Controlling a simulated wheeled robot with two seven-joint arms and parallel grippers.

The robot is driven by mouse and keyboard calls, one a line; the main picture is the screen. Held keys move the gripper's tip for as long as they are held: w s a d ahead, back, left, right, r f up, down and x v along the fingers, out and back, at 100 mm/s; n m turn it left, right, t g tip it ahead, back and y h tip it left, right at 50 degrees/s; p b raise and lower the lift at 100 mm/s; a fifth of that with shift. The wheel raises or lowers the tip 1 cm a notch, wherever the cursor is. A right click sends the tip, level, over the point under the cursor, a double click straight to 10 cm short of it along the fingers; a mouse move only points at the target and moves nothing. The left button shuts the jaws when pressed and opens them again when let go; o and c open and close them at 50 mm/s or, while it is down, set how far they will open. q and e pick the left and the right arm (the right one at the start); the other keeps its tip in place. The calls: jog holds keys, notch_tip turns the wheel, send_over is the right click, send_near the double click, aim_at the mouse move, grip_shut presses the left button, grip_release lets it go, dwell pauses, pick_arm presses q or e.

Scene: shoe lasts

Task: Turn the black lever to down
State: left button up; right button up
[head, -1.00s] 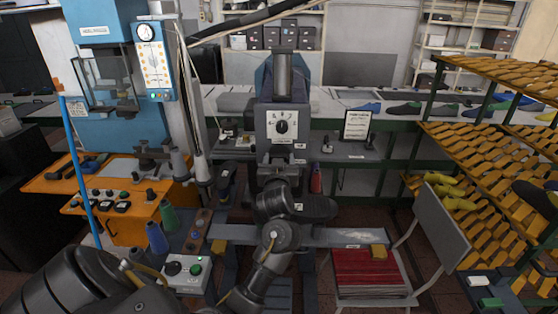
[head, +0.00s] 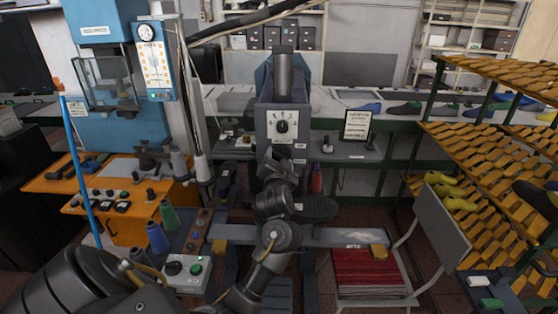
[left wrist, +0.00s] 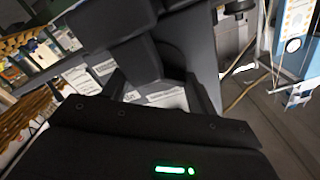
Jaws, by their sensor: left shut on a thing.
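My left gripper (head: 277,158) is raised against the front of the grey machine (head: 262,118), just under its white dial plate. It is shut on a dark part there, which I take to be the black lever; the arm and fingers hide most of it in the head view. In the left wrist view the dark fingers (left wrist: 160,75) reach up from the palm, and a black shape (left wrist: 108,22) lies at their tips. I cannot tell the lever's exact angle. My right gripper is in neither view.
A black knob (head: 282,127) sits on the dial plate above the gripper. An orange bench (head: 135,225) and blue machine stand left. A small sign (head: 357,124) stands behind.

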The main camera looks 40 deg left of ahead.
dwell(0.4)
pick_arm(q)
jog(key=o, duration=1)
jog(key=b+v, duration=0.1)
jog(key=v, duration=1)
jog(key=shift+b, duration=0.35)
